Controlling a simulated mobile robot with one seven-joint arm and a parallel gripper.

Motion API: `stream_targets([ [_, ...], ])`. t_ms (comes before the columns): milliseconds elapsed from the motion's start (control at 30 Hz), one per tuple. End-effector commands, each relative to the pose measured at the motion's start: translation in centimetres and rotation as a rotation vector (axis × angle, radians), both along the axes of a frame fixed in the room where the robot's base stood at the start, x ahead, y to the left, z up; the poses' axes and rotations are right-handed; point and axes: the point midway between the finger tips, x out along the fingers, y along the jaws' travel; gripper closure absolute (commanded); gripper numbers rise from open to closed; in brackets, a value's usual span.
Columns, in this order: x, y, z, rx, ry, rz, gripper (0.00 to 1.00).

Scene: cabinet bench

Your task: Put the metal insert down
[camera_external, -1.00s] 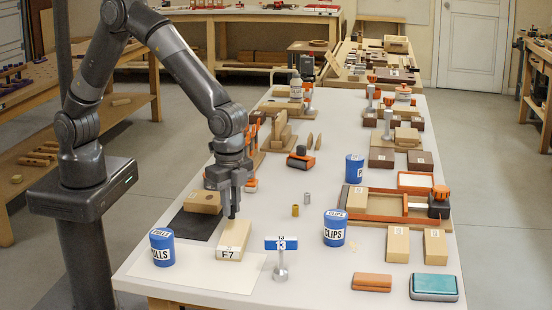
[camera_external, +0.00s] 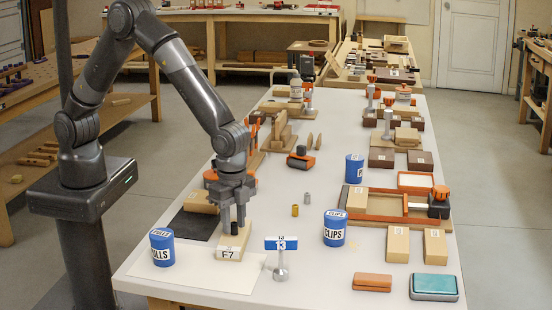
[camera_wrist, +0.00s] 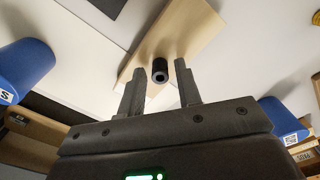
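The dark hollow cylindrical insert (camera_external: 234,228) appears upright on top of the pale wooden block marked F7 (camera_external: 231,248). In the wrist view the insert (camera_wrist: 160,70) shows its round open end, with the block (camera_wrist: 187,30) behind it. My gripper (camera_external: 233,223) is directly over the block, with one finger on either side of the insert. In the wrist view my gripper (camera_wrist: 158,82) has its fingers spread, with a visible gap between each finger and the insert. The insert's exact contact with the block is hard to see.
A blue tub (camera_external: 162,247) is left of the block and a blue CLIPS tub (camera_external: 334,228) is to the right. A stand with a blue-and-white sign (camera_external: 281,262) is close on the right. Brass (camera_external: 295,210) and grey (camera_external: 307,198) small cylinders stand beyond, on open white tabletop.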

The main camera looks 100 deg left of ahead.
Motion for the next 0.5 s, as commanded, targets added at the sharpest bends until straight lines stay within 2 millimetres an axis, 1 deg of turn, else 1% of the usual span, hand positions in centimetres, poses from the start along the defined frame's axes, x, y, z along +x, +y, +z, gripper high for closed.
stream_targets([
  [33,0.0,0.0,0.0,0.0,0.0,0.0,0.64],
  [67,0.0,0.0,0.0,0.0,0.0,0.0,0.62],
  [333,0.0,0.0,0.2,-0.001,-0.001,0.0,0.62],
  [433,0.1,0.0,1.1,0.0,-0.002,0.0,0.62],
  [500,0.1,0.0,2.2,-0.001,-0.004,0.0,0.62],
])
